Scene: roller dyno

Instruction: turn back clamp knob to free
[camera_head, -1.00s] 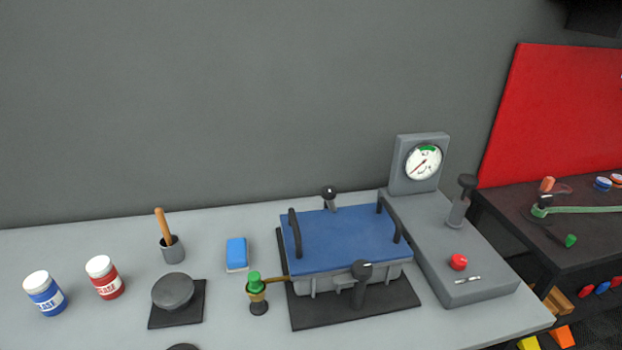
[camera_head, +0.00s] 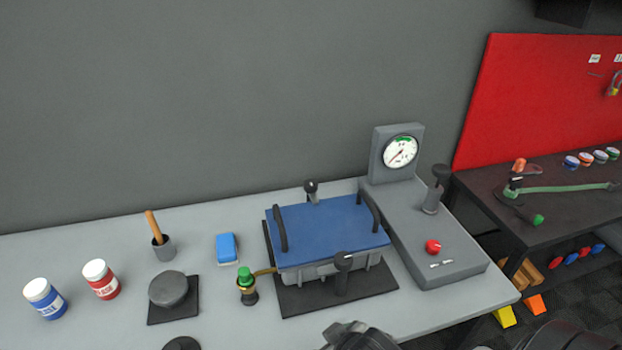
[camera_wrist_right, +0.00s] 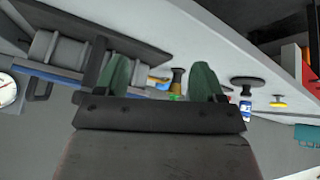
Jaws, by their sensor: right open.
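The grey box with a blue lid (camera_head: 335,232) sits on a black mat. A front clamp knob (camera_head: 343,262), black on a grey post, stands upright at its near side; a back clamp knob (camera_head: 311,188) stands at its far side. In the right wrist view, which is rolled over, my right gripper (camera_wrist_right: 161,82) has two green fingers spread apart, with nothing held between them. The box and its blue lid edge (camera_wrist_right: 60,74) are left of the fingers. A dark upright bar touches the left finger's outline; I cannot tell whether it is a knob. My left gripper is out of view.
A brass fitting with a green cap (camera_head: 246,284) stands left of the box. A grey console (camera_head: 455,266) with a gauge (camera_head: 401,152), red button (camera_head: 433,246) and black lever (camera_head: 438,184) is at right. Jars, a brush cup and a blue sponge (camera_head: 228,247) stand left.

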